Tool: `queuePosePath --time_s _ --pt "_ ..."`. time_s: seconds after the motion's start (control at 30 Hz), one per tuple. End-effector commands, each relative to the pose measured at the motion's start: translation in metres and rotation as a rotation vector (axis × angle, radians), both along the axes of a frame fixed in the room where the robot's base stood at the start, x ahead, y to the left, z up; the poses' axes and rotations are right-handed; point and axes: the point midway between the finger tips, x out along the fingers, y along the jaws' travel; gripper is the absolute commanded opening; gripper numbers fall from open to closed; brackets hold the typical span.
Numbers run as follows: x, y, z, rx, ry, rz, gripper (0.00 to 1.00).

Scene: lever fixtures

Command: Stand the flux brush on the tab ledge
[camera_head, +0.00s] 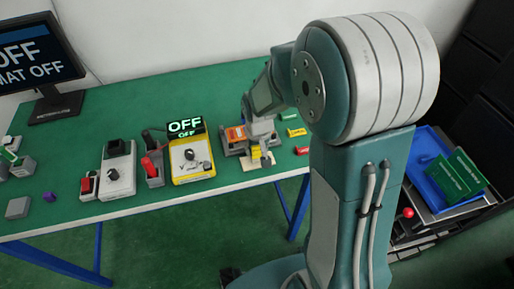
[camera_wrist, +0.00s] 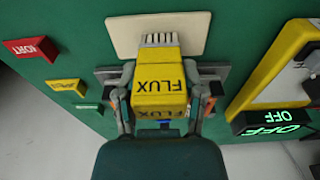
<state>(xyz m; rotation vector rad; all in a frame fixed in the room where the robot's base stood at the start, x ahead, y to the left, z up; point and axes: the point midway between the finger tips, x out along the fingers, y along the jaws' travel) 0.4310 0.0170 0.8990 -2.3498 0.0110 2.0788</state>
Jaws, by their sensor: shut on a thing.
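The flux brush is a yellow block marked FLUX with pale bristles. It shows in the wrist view (camera_wrist: 160,78) and small in the head view (camera_head: 256,151). My gripper (camera_wrist: 161,92) is shut on its yellow body, one finger on each side; in the head view my gripper (camera_head: 260,138) is over the table's front part. The bristles point at a cream plate (camera_wrist: 122,34), also in the head view (camera_head: 257,164) near the front edge. I cannot tell whether they touch it. No part is clearly marked as the tab ledge; it may be this plate.
A grey fixture with an orange block (camera_head: 235,133) stands behind and left of my gripper. A yellow box (camera_head: 192,160) with a knob and an OFF display (camera_head: 186,127) is further left. Red (camera_head: 302,150), yellow (camera_head: 296,132) and green (camera_head: 289,116) labels lie to the right.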

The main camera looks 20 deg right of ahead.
Motion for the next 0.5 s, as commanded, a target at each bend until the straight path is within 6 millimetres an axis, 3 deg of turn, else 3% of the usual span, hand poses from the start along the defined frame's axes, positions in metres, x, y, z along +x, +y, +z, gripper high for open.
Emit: queuePosePath --time_s 0.13,0.17,0.2,0.5 --pt "-0.0001 0.0000 -0.0025 0.000 0.001 0.000 0.00" --pt "-0.0001 0.0000 -0.0020 0.000 0.000 0.000 0.65" --pt "-0.0001 0.0000 -0.0019 0.000 0.000 0.000 0.83" --pt "-0.0001 0.0000 -0.0017 0.000 0.000 0.000 0.86"
